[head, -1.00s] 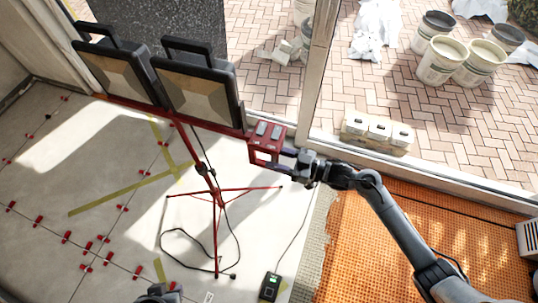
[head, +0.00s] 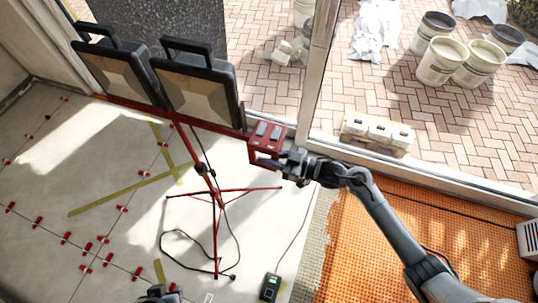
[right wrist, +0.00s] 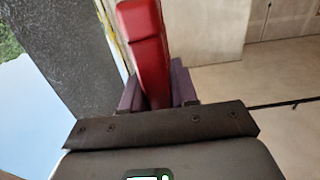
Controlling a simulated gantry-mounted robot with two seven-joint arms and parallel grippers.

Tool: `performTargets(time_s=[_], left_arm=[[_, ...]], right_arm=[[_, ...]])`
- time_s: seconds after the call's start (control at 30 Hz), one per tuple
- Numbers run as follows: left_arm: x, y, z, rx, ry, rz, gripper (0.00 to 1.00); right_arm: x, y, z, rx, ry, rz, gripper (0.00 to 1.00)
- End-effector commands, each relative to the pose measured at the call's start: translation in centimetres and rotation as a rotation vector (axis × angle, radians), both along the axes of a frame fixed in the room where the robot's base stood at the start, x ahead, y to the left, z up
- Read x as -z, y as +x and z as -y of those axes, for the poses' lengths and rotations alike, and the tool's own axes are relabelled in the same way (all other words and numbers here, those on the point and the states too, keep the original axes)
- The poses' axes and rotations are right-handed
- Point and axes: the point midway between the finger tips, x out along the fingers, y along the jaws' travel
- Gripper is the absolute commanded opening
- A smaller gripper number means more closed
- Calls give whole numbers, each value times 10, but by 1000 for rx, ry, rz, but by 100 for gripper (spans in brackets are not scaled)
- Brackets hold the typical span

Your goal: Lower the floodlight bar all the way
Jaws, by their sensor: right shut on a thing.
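The floodlight bar (head: 140,106) is red and sits on a red tripod stand (head: 217,205) at the left of the head view. It carries two black floodlights, a left one (head: 112,72) and a right one (head: 197,82). A red bracket (head: 266,133) is at the bar's right end. My right gripper (head: 272,162) is at this bracket, its purple fingers shut on a red part of it. In the right wrist view, the red bracket (right wrist: 146,45) stands between the fingers (right wrist: 157,88). A dark piece (head: 158,294), probably my left gripper, shows at the bottom edge; its jaws are unclear.
A black cable (head: 185,235) lies around the tripod feet. A small black device (head: 270,287) is on the floor. Red tile clips (head: 67,238) dot the left floor. A window frame (head: 312,85) rises behind the bracket. Orange matting (head: 375,250) covers the right floor.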

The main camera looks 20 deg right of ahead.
Motion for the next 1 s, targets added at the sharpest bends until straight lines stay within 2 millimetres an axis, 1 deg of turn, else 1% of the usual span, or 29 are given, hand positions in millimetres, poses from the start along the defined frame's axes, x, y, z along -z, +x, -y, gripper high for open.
performTargets(time_s=[0.17, 0.27, 0.37, 0.43, 0.57, 0.8, 0.9, 1.0], left_arm=[[0, 0, 0, 0, 0, 0, 32], [2, 0, 0, -1, -1, 0, 32], [9, 0, 1, -3, -4, -1, 32], [16, 0, 1, -4, -7, 0, 32], [35, 0, 3, -8, -12, 0, 32], [80, 0, 3, -9, -14, 0, 32], [99, 0, 3, -8, -13, -1, 32], [115, 0, 3, -7, -11, -1, 32]], right_arm=[[0, 0, 0, 0, 0, 0, 0], [3, 0, 0, 0, 0, 0, 0], [13, 0, 0, -1, 0, 0, 0], [25, 0, 0, -1, 0, -1, 0], [57, 0, 1, 1, 0, -3, 0], [132, 0, 1, 2, -3, -5, 0], [161, 0, 1, 1, -4, -7, 0], [185, 0, 1, 2, -5, -7, 0]])
